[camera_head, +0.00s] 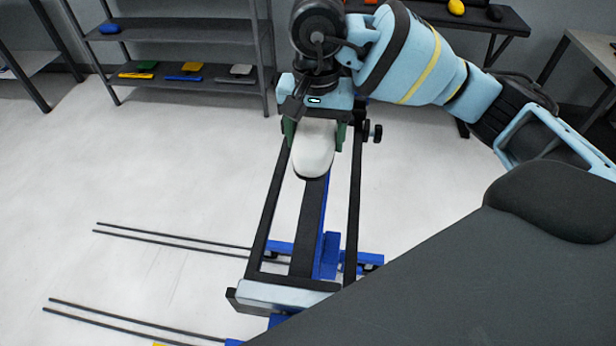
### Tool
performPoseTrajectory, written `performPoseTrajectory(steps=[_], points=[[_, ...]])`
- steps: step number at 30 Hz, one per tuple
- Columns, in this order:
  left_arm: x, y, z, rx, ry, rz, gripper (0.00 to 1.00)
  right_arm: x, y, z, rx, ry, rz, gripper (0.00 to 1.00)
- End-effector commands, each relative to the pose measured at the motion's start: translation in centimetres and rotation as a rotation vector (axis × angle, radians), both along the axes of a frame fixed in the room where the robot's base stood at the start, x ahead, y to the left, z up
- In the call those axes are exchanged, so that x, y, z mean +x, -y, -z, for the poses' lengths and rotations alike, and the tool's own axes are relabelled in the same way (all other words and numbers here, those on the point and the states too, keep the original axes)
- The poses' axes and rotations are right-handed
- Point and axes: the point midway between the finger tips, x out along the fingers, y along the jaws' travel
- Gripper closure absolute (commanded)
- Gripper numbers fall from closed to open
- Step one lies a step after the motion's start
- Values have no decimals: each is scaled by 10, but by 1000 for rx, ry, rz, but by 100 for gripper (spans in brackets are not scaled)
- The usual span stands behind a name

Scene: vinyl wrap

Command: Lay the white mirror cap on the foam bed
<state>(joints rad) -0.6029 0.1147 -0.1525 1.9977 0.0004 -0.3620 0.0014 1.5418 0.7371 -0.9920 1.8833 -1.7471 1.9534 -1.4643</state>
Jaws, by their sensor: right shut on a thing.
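The white mirror cap (313,158) hangs between the two green-tipped fingers of my right gripper (315,130), in the upper middle of the head view. The gripper is shut on the cap, and its body hides the cap's far end. The cap's rounded near end points toward the camera, with a dark edge under it. It appears over the black frame of a stand (310,228). I cannot tell whether the cap touches anything below. No foam bed can be clearly made out. My left gripper is not in view.
A blue base part (328,258) and thin dark rods (170,235) lie low around the stand. A dark shelf (180,28) at the back left holds small coloured items. A dark table (480,16) stands at the back right.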

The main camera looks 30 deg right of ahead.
Motion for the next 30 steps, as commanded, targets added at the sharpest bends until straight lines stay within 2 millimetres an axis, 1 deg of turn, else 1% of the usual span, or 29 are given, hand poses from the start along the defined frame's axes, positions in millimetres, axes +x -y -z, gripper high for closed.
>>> performPoseTrajectory(steps=[2,5,9,12,15,20,22,27,30], points=[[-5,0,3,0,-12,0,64,0,0,4,1,-1,0,61],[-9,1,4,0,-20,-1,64,-1,0,18,-1,-3,1,61],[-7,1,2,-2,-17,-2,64,-1,0,43,0,-3,1,61],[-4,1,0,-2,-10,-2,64,-1,0,56,0,-1,1,61],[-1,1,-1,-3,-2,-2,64,0,0,61,0,1,1,61],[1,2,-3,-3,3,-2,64,0,0,63,0,1,1,61],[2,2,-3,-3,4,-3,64,0,0,67,1,-1,0,61],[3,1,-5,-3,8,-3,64,-1,0,89,0,-3,1,61],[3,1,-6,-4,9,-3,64,0,0,99,1,-1,1,61]])
